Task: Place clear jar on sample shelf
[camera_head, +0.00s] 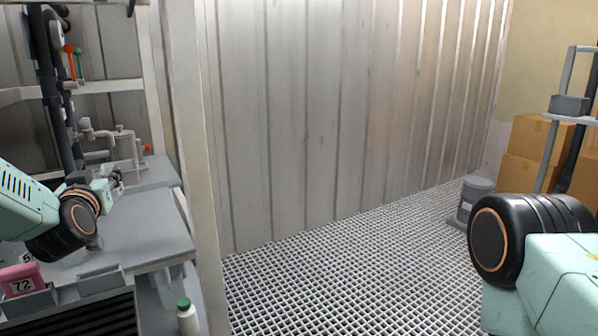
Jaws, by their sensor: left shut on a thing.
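My left arm comes in from the left over the grey bench (140,232). My left gripper (116,181) is small and partly hidden behind my own wrist. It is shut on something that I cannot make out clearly. A faint, see-through grey shape (96,243) shows just below the wrist; I cannot tell whether it is the clear jar. A grey raised shelf surface (152,172) lies behind the gripper; I cannot tell whether it is the sample shelf. My right arm shows at the lower right, but its gripper is out of view.
A grey vessel with pipes (125,148) stands behind the left gripper. A pale post (190,150) borders the bench.

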